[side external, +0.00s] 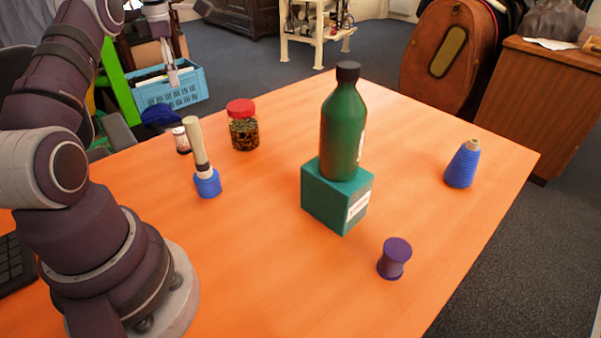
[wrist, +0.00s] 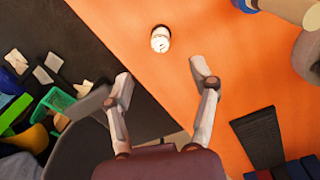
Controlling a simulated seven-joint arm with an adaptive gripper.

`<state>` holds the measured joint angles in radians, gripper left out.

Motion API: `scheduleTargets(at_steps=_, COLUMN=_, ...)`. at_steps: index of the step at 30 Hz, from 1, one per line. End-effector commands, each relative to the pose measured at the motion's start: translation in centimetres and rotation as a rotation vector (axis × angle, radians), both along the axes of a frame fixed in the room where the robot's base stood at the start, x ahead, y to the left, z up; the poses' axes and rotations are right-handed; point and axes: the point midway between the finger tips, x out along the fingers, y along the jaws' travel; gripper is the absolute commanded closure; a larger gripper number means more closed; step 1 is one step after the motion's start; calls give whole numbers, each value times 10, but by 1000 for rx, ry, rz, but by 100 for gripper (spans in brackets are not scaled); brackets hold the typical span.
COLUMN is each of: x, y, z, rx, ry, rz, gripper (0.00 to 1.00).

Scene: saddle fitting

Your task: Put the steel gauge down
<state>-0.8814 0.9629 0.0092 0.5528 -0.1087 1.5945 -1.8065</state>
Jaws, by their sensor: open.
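I cannot make out a steel gauge in either view. My gripper (side external: 172,78) is at the upper left of the side view, raised near the table's far left edge. In the wrist view my gripper (wrist: 161,74) has its two fingers spread wide, with nothing between them. Beyond the fingertips is a small white-topped jar (wrist: 160,39), standing apart from them on the orange table. The same small jar (side external: 182,140) shows in the side view, partly hidden by a beige-handled tool.
The beige-handled tool with a blue end (side external: 207,183) stands near a red-lidded jar (side external: 243,130). A green bottle (side external: 343,130) stands on a teal box (side external: 330,205). A purple spool (side external: 395,260) and blue thread cone (side external: 462,167) are at right. The front middle of the table (side external: 270,270) is clear.

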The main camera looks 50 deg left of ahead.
Motion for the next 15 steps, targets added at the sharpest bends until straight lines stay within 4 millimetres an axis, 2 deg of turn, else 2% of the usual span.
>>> scheduleTargets(at_steps=3, x=26, y=-47, z=39, rx=73, ry=-30, rz=-433, gripper=40)
scheduleTargets(at_steps=5, x=33, y=-78, z=57, rx=119, ry=-45, rz=-698, gripper=40)
scheduleTargets(at_steps=7, x=34, y=-117, z=72, rx=180, ry=-59, rz=-1015, gripper=40)
scheduleTargets(at_steps=11, x=14, y=-191, z=85, rx=322, ry=-82, rz=-1632, gripper=40)
scheduleTargets(at_steps=12, x=4, y=-211, z=84, rx=373, ry=-86, rz=-1816, gripper=40)
scheduleTargets(at_steps=15, x=-24, y=-249, z=72, rx=501, ry=-90, rz=-2223, gripper=40)
